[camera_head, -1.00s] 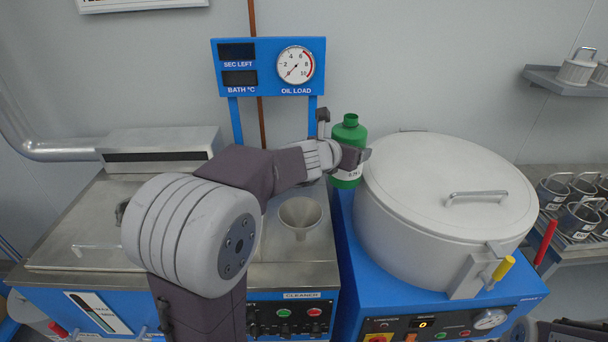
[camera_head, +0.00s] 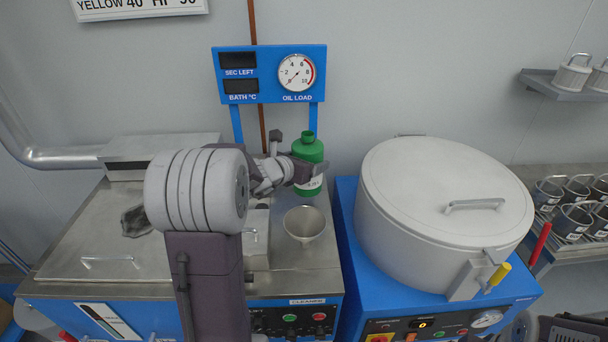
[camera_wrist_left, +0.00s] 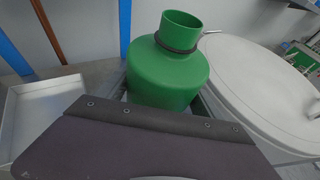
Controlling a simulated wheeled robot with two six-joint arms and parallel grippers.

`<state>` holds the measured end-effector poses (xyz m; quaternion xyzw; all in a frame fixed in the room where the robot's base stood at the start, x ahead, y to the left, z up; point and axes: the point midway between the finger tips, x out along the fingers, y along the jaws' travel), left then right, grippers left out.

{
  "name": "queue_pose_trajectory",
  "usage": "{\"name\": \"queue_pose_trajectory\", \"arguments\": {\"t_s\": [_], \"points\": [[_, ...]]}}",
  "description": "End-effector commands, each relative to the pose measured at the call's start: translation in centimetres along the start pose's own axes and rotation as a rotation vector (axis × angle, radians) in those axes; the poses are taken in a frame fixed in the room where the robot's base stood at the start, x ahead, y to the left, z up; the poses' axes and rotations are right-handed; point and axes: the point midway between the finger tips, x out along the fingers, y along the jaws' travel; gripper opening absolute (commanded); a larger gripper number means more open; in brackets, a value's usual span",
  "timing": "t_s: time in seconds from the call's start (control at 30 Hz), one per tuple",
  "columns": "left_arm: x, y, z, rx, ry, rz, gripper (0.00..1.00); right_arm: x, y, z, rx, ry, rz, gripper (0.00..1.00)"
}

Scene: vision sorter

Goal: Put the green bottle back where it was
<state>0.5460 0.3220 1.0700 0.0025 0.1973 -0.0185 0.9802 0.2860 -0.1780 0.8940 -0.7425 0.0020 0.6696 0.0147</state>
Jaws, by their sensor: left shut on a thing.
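The green bottle (camera_head: 308,151) has a narrow open neck and a white label low on its body. It is upright in the head view, at the back right of the steel-topped bench. My left gripper (camera_head: 303,170) is shut on the green bottle from its left side and hides part of the label. In the left wrist view the bottle's shoulder and neck (camera_wrist_left: 168,72) fill the middle, and its lower part is hidden behind my gripper. Whether its base touches the bench top cannot be told.
A metal funnel (camera_head: 304,223) sits in the bench top in front of the bottle. A large lidded white drum (camera_head: 440,215) stands to the right on a blue base. A blue gauge panel (camera_head: 269,74) rises behind. Steel mugs (camera_head: 573,220) stand on a rack at far right.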

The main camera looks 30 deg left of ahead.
Motion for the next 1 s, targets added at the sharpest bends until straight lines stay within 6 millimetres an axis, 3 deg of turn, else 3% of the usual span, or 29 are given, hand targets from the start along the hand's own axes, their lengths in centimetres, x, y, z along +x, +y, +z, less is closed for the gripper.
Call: {"name": "queue_pose_trajectory", "arguments": {"t_s": [0.23, 0.43, 0.87, 0.9, 0.97, 1.0], "points": [[0.1, 1.1, -1.1, 0.0, -0.001, -0.002, 0.04, 0.1, 0.0, 0.0, 0.0, 0.0, 0.0, 0.98], [1.4, 1.0, -4.2, -0.001, 0.0, -0.002, 0.04, 1.1, 0.0, 0.1, 0.0, 0.0, 0.0, 0.98], [1.7, 1.0, -4.8, 0.002, -0.003, -0.001, 0.04, 1.6, 0.0, 0.2, 0.0, 0.0, 0.0, 0.98], [1.7, 1.0, -4.7, 0.001, -0.002, -0.001, 0.82, 1.5, 0.0, 0.2, 0.0, 0.0, 0.0, 0.98], [1.6, 1.0, -4.7, 0.001, -0.001, -0.001, 0.98, 1.4, 0.0, 0.1, 0.0, 0.0, 0.0, 0.98], [1.6, 1.0, -4.7, 0.001, -0.001, -0.001, 0.98, 1.4, 0.0, 0.1, 0.0, 0.0, 0.0, 0.98]]}}
